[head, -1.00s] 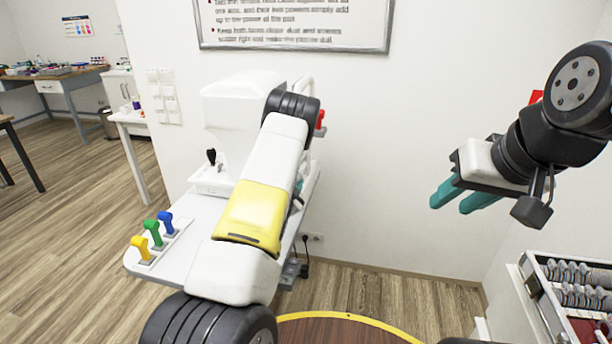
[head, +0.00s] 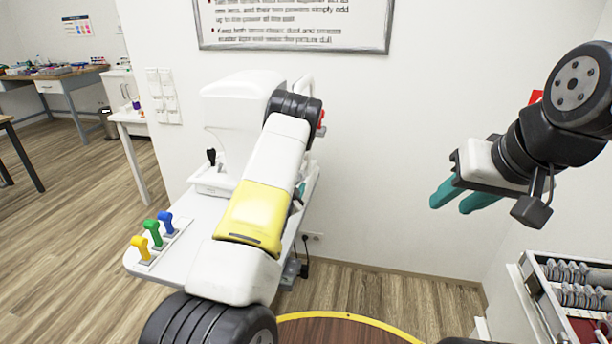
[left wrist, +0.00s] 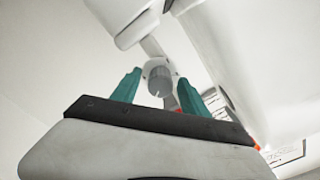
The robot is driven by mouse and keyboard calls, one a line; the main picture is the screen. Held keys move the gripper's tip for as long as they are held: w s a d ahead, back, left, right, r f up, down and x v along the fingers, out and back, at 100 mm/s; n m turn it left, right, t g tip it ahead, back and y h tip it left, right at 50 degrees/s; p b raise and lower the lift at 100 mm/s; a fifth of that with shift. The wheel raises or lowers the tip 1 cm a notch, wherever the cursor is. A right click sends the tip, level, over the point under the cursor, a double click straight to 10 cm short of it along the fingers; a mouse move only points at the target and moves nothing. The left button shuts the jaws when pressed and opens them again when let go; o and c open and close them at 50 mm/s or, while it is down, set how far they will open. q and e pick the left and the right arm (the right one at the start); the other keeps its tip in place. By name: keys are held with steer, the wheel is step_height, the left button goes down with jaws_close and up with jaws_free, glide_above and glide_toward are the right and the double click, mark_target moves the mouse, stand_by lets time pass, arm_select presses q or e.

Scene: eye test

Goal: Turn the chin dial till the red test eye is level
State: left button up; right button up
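The grey chin dial (left wrist: 159,82) shows in the left wrist view, with a pale mark on its face. My left gripper (left wrist: 158,90) is open, with one teal finger on each side of the dial in the picture; I cannot tell whether they touch it. The white test machine (head: 225,115) stands on a white table behind that arm. I cannot make out the red test eye or its tilt. My right gripper (head: 450,206) is open and empty, up in front of the wall.
Yellow (head: 142,246), green (head: 153,231) and blue (head: 167,223) levers stand on the white table's (head: 190,203) left end. An open lens case (head: 533,289) is at the lower right. A wall sign (head: 295,47) hangs above. The space between my arms is clear.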

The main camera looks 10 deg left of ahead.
arm_select(q)
steer(key=s, duration=0.7)
steer(key=shift+s+a, duration=0.15)
steer(key=shift+s, duration=0.25)
